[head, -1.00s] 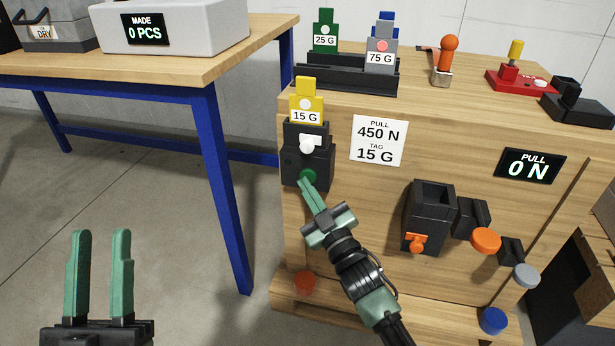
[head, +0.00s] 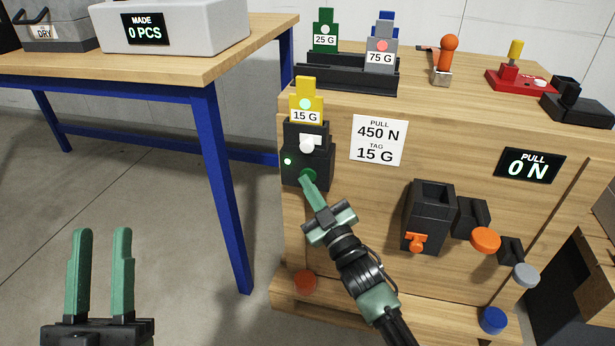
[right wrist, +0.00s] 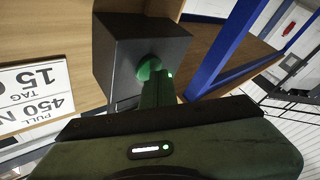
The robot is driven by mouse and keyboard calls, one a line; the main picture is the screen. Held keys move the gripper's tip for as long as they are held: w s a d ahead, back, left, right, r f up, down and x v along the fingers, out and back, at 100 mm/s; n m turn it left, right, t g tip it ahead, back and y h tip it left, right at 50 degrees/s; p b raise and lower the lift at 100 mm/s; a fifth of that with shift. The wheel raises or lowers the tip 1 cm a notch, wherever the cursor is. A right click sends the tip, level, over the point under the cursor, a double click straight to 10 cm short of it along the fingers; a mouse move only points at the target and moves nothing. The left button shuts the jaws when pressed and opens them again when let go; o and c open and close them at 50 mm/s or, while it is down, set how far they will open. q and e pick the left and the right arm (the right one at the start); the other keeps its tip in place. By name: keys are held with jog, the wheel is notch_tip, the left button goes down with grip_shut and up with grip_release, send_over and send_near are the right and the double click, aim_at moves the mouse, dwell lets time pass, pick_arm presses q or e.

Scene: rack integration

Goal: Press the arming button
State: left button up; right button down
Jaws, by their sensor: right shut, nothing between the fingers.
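The arming button is the green round button (head: 309,176) low on the front of a black box (head: 318,158). The box is fixed to the wooden bench front and holds a yellow 15 G block (head: 306,98), whose round spot glows pale green. A small green light (head: 288,161) is lit on the box. My right gripper (head: 308,184) is shut and empty, its fingertips at the green button, seemingly touching it. The right wrist view also shows the green button (right wrist: 149,67) at the fingertips, partly hidden. My left gripper (head: 97,235) is open and empty at lower left.
A black holder (head: 430,215) with an orange knob and an orange round button (head: 486,241) stick out of the bench front at right. The PULL display (head: 530,166) reads 0 N. A table with blue legs (head: 225,185) stands left, with open floor below.

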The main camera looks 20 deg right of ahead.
dwell(0.3)
jog(key=shift+s, duration=0.15)
pick_arm(q)
jog(key=shift+w+d+f+g+y+p, duration=0.1)
jog(key=shift+w+f+g+p, duration=0.05)
jog(key=shift+w+f+g, duration=0.35)
jog(key=shift+w+a+f+g+y+p, duration=0.15)
jog(key=shift+w+f+g, duration=0.15)
jog(key=shift+f, duration=0.35)
jog(key=shift+w+d+f+g+y+p, duration=0.15)
jog(key=shift+w+f+g, duration=0.2)
jog(key=shift+f, duration=0.2)
pick_arm(e)
jog(key=shift+s+a, duration=0.45)
jog(key=shift+s, duration=0.1)
pick_arm(q)
jog(key=shift+f, duration=0.1)
pick_arm(e)
jog(key=shift+s, duration=0.1)
